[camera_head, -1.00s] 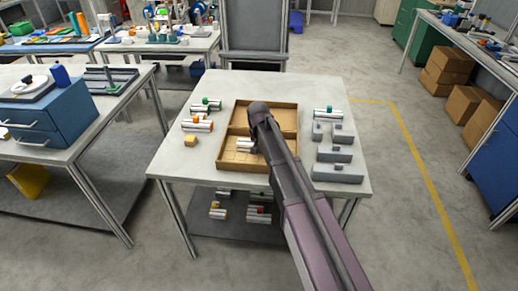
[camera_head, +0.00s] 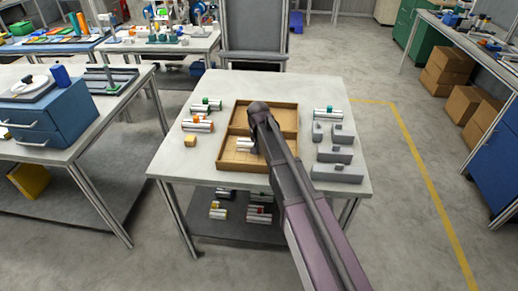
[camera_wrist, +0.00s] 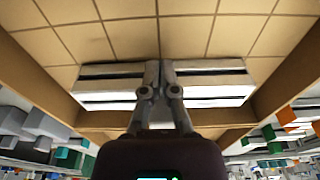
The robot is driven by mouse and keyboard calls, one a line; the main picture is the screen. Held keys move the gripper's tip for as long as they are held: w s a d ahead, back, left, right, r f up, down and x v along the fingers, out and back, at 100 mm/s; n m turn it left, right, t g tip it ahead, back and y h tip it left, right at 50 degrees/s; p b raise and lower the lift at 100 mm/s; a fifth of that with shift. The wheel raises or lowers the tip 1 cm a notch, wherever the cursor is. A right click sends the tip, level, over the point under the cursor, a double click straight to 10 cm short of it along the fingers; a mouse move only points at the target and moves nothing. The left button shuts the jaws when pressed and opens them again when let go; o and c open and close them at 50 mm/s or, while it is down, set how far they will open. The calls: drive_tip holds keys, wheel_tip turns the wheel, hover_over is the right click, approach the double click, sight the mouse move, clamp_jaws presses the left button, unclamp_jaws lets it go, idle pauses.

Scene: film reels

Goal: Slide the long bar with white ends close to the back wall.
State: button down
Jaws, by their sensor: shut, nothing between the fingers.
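The long bar with white ends (camera_wrist: 108,86) lies on the gridded floor of the wooden tray (camera_head: 264,102). It runs crosswise near a tray wall in the wrist view. In the head view the bar (camera_head: 242,144) is mostly hidden behind my arm, in the tray's front compartment near the divider. My gripper (camera_wrist: 160,68) is shut and empty, its fingers in front of the bar's middle. I cannot tell whether they touch it. In the head view my gripper's fingertips are hidden by my arm.
Grey blocks (camera_head: 338,173) stand right of the tray. Silver bars with orange parts (camera_head: 197,125) and a small yellow block (camera_head: 190,140) lie to the left. The table (camera_head: 200,170) is bare at its front left corner.

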drive_tip(key=shift+w, duration=0.15)
drive_tip(key=shift+w, duration=1.4)
drive_tip(key=shift+w, duration=1.4)
drive_tip(key=shift+s+d, duration=0.1)
drive_tip(key=shift+s, duration=0.1)
drive_tip(key=shift+s, duration=0.95)
wheel_tip(320, 180, up, 6)
drive_tip(key=p, duration=0.6)
